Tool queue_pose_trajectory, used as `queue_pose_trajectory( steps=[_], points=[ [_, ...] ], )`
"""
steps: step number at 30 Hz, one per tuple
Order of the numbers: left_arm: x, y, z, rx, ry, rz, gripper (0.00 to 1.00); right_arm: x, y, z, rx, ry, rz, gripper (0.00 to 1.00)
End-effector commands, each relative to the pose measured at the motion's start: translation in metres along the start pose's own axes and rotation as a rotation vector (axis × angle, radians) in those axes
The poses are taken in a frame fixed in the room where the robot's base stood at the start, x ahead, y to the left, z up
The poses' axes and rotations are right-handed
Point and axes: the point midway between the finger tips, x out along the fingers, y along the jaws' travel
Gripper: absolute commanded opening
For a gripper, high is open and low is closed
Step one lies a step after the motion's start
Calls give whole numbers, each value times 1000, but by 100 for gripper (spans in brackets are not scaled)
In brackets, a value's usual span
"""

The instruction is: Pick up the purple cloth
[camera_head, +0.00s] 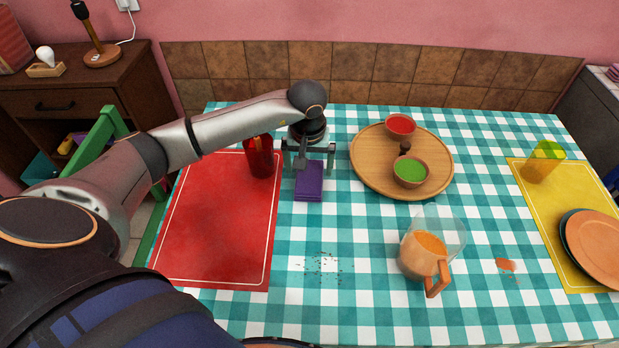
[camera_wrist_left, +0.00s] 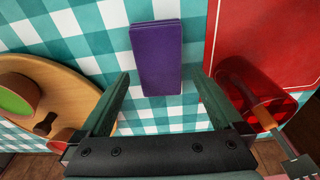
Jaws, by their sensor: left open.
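The folded purple cloth (camera_head: 309,183) lies flat on the checkered table, just right of the red mat. It also shows in the left wrist view (camera_wrist_left: 156,60), a narrow rectangle ahead of the fingers. My left gripper (camera_head: 308,158) is over the far end of the cloth, with its fingers spread. In the left wrist view my left gripper (camera_wrist_left: 160,90) is open and empty, its fingertips on either side of the cloth's near end in the picture. I cannot tell how high the fingertips are above the table. My right gripper is not in view.
A red glass (camera_head: 259,158) stands close left of the gripper on the red mat (camera_head: 215,230). A round wooden tray (camera_head: 372,165) with a red bowl (camera_head: 400,126) and a green bowl (camera_head: 410,172) is to the right. An orange-filled pitcher (camera_head: 424,255) stands nearer.

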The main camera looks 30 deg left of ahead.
Motion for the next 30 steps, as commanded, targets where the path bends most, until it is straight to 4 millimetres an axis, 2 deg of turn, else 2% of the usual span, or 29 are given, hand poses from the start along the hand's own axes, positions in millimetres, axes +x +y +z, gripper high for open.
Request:
queue_pose_trajectory(
  steps=[3,6,14,30],
  points=[
    [18,1,2,-3,-4,0,100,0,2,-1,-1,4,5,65],
    [26,1,2,-1,-1,0,100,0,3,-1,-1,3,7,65],
    [27,1,1,-1,0,1,99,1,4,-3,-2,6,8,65],
    [27,1,1,-1,0,1,38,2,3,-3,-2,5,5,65]
  ],
)
